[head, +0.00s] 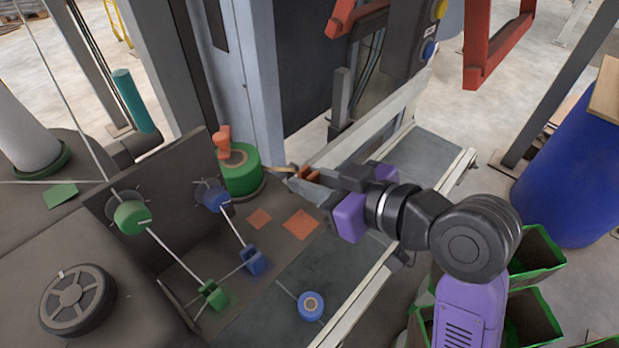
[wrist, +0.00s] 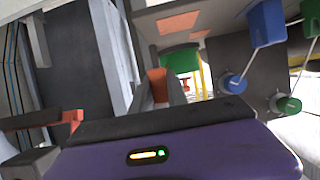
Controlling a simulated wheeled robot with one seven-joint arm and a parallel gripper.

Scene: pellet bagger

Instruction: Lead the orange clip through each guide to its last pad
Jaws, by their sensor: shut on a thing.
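My gripper (head: 318,179) is shut on the orange clip (head: 308,174), beside the pale rail. The clip also shows between the fingertips in the wrist view (wrist: 157,84). A tan line runs left from the clip toward the green drum (head: 241,173), which has an orange fitting (head: 222,138) on top. Two flat orange pads (head: 260,218) (head: 299,224) lie on the dark surface left of and below my gripper. The drum also shows beyond the fingers in the wrist view (wrist: 181,58). The fingers hide part of the clip.
A blue reel (head: 213,196) and a green reel (head: 132,216) have pale lines to a blue block (head: 254,261) and a green block (head: 214,294). A blue ring-topped piece (head: 311,305) stands near the front. A grey post (head: 247,75) rises behind the drum.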

